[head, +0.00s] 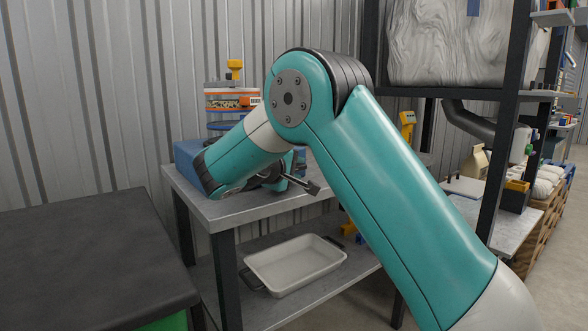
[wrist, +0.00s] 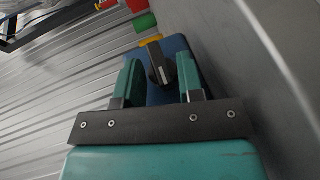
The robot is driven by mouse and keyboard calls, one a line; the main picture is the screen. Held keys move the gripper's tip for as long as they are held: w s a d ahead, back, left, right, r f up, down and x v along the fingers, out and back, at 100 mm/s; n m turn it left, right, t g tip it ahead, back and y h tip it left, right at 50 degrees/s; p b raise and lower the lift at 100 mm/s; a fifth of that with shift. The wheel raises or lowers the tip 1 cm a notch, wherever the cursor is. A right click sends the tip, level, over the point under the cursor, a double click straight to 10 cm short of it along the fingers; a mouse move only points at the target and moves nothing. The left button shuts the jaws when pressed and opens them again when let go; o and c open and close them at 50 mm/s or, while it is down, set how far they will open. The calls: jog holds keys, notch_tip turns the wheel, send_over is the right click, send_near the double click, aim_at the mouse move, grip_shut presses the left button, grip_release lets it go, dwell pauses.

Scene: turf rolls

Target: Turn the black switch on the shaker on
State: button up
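The shaker has a blue base (head: 187,157) on the grey bench, with a stack of sieves (head: 232,100) above it. In the wrist view the blue base (wrist: 178,45) lies just ahead of my gripper (wrist: 159,66). The black switch (wrist: 160,65) is on its face, between my two teal fingers. The fingers are open, one on each side of the switch, and seem apart from it. I cannot tell the depth exactly. In the head view my arm hides the switch and most of the gripper.
The grey bench (head: 265,203) has a lower shelf with a white tray (head: 295,265). A dark-topped table (head: 85,255) stands at the left front. A corrugated wall (head: 120,90) is close behind the shaker. A black-framed rack (head: 510,110) stands at the right.

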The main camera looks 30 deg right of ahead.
jog(key=shift+o, duration=0.3)
jog(key=shift+a, duration=0.15)
jog(key=p+v, duration=0.1)
jog(key=v, duration=0.3)
jog(key=p+v, duration=0.1)
jog(key=v, duration=0.3)
jog(key=p+v, duration=0.1)
jog(key=v, duration=0.3)
jog(key=shift+r, duration=0.4)
jog(key=shift+a+r+p, duration=0.15)
jog(key=shift+a+p, duration=0.05)
jog(key=shift+p, duration=1)
jog(key=p+v, duration=0.2)
jog(key=p, duration=0.3)
jog(key=shift+s+a+p, duration=0.2)
jog(key=shift+p, duration=0.15)
jog(key=p+v, duration=0.2)
jog(key=p, duration=0.1)
jog(key=shift+s+a+f, duration=0.1)
jog(key=shift+a+f, duration=0.1)
jog(key=shift+f, duration=0.1)
jog(key=shift+d, duration=0.1)
